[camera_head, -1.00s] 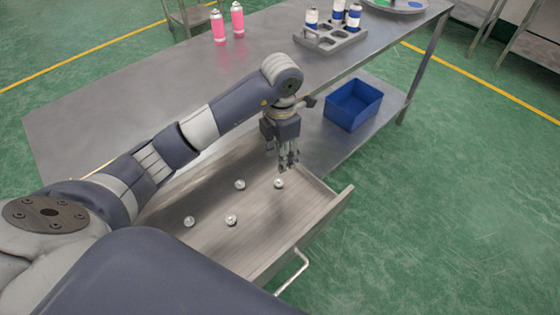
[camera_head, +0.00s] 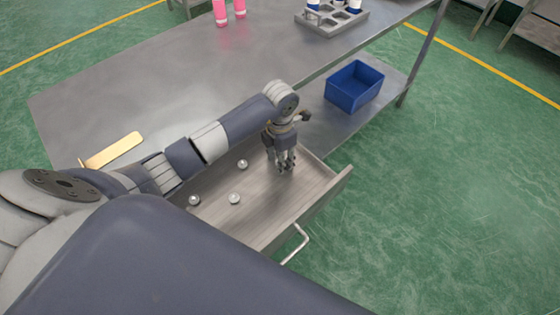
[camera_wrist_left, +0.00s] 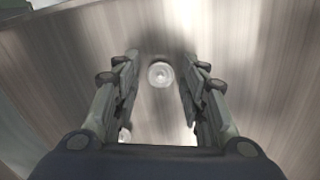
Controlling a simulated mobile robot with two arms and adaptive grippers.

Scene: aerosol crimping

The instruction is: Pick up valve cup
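Small silvery valve cups lie in the open drawer (camera_head: 300,196): one at the back (camera_head: 242,164), one in the middle (camera_head: 234,198) and one at the left (camera_head: 194,200). My left gripper (camera_head: 285,172) points down low over the drawer's right part and hides the spot beneath it in the head view. In the left wrist view, my left gripper (camera_wrist_left: 159,62) is open, with a round pale valve cup (camera_wrist_left: 160,74) showing in the gap between its fingers, touching neither. Another cup (camera_wrist_left: 125,134) is partly hidden by the left finger. My right gripper is not in view.
A metal table (camera_head: 90,95) stands behind the drawer, with pink cans (camera_head: 220,12) and a grey rack (camera_head: 318,24) at its back. A blue bin (camera_head: 353,86) sits on the lower shelf. A yellowish flat piece (camera_head: 115,150) lies at the table's left.

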